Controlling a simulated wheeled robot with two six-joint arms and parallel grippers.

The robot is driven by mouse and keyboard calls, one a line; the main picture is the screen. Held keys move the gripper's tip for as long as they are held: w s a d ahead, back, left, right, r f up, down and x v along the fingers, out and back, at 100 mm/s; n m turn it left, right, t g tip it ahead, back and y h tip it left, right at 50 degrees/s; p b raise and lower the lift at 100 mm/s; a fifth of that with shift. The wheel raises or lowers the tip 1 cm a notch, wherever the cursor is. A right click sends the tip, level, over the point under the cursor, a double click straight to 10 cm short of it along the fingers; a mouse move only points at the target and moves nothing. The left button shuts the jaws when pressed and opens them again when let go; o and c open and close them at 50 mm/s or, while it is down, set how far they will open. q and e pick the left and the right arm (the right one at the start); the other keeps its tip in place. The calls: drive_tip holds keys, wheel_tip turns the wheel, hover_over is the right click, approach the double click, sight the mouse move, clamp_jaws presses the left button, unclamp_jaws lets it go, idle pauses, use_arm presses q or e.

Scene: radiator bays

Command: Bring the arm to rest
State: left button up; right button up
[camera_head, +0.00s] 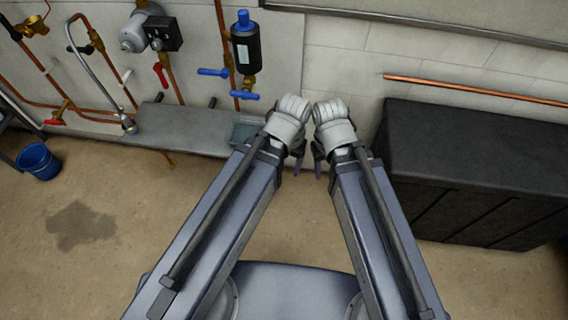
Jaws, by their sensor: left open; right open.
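My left arm reaches forward from the bottom of the head view, and its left gripper (299,160) hangs below the pale wrist, with only small dark finger parts showing. My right arm lies beside it, and its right gripper (318,160) likewise shows only as dark finger parts under the wrist. Both grippers are open. The two wrists are close together near the middle of the view, with a narrow gap between them. I see nothing held in either gripper, though the wrists hide much of the fingers.
A grey shelf (180,128) runs along the wall at left, its right end near my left wrist. A large black box (470,150) stands at right. Copper pipes, red- and blue-handled valves and a black cylinder (246,52) are on the wall. A blue bucket (38,161) and dark stain (80,226) are on the floor.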

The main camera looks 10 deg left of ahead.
use_arm(q)
drive_tip(key=shift+s+a+y, duration=0.15)
drive_tip(key=shift+a+y, duration=0.05)
drive_tip(key=shift+y, duration=0.1)
drive_tip(key=shift+r+p, duration=0.5)
drive_tip(key=shift+c, duration=0.3)
idle(0.6)
